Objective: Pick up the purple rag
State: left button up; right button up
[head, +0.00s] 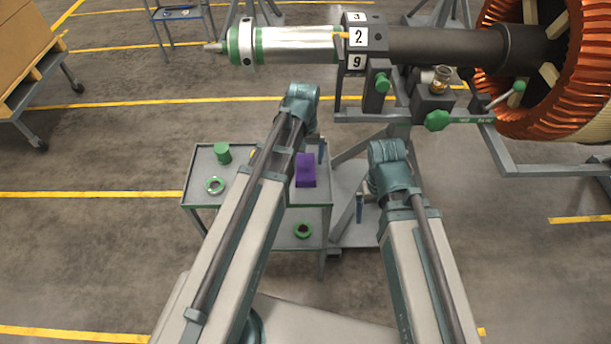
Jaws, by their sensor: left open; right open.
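The purple rag (306,171) lies as a folded block on the top shelf of a grey cart (200,168), near the shelf's right side. My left arm crosses in front of the cart, just left of the rag, and its teal joint is above the rag in the picture. My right arm comes up from the lower right, and its teal joint is to the right of the rag. I cannot make out the fingers of either gripper, and nothing visibly holds the rag.
A green cylinder (223,153) and a green-rimmed ring (214,186) stand on the cart's top shelf. Another green ring (303,230) is on its lower shelf. A large rotor (430,46) on a stand spans the upper right. Floor left of the cart is clear.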

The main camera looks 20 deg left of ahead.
aim_at(306, 168)
pick_arm(q)
jog(key=f+b, duration=0.5)
jog(key=shift+w+d+f, duration=0.15)
jog(key=shift+w+f, duration=0.05)
jog(key=shift+w, duration=0.05)
jog(key=shift+r, duration=0.1)
jog(key=c, duration=1.2)
